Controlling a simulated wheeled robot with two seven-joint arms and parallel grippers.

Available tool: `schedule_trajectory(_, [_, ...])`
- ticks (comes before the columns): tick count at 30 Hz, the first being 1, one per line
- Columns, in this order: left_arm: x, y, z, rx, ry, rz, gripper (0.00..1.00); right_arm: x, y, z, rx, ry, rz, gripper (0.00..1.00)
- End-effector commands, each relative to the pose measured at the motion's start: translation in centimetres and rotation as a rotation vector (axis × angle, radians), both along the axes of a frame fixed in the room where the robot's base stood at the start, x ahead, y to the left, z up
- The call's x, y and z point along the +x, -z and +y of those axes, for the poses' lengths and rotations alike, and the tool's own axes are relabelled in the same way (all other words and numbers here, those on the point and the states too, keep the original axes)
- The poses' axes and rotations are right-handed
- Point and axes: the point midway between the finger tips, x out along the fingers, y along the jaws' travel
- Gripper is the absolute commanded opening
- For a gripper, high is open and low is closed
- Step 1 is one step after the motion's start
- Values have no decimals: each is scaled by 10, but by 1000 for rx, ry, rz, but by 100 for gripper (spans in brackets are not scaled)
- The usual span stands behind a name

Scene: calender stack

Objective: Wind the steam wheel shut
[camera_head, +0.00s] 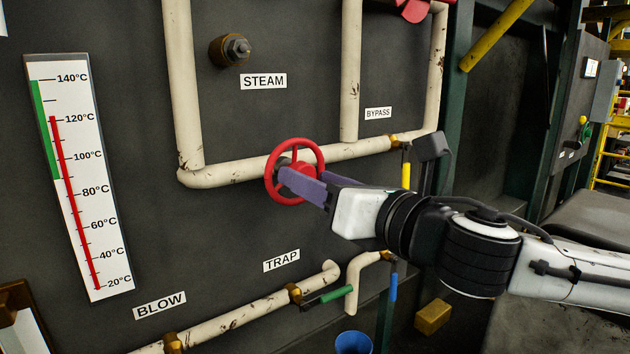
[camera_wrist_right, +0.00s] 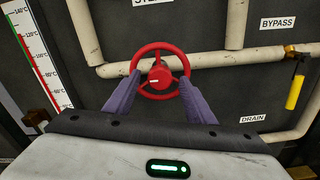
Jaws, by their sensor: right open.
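A red spoked handwheel (camera_head: 301,142) sits on the white pipe below the STEAM label (camera_head: 263,81). In the right wrist view the wheel (camera_wrist_right: 158,48) faces me, its hub between the two purple fingers. My right gripper (camera_head: 303,182) is open, its fingertips at the left and right of the wheel's rim. I cannot tell whether they touch it. A bare stem with a nut (camera_head: 237,49) sticks out of the panel above the STEAM label. My left gripper is not in view.
A gauge (camera_head: 83,180) at left has a red bar near 120°C. A yellow lever (camera_head: 406,175) hangs right of the wheel. Green (camera_head: 336,294) and blue (camera_head: 393,286) levers sit lower. A blue bucket (camera_head: 353,343) and yellow block (camera_head: 433,316) are below.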

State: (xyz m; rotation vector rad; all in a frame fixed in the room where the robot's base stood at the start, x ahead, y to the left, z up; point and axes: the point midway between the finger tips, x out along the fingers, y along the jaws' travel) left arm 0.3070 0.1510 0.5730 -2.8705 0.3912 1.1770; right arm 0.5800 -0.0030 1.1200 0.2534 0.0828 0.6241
Motion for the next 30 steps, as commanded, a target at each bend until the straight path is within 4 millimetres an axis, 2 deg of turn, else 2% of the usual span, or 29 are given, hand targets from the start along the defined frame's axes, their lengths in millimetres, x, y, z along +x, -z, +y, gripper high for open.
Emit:
schedule_trajectory(8, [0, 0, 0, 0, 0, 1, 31, 1, 0, 1, 0, 0, 0, 50])
schedule_trajectory(15, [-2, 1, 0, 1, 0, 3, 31, 1, 0, 1, 0, 1, -1, 9])
schedule_trajectory(23, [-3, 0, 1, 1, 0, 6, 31, 1, 0, 1, 18, 1, 13, 8])
schedule_trajectory(30, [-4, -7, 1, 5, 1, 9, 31, 1, -1, 1, 108, 1, 81, 9])
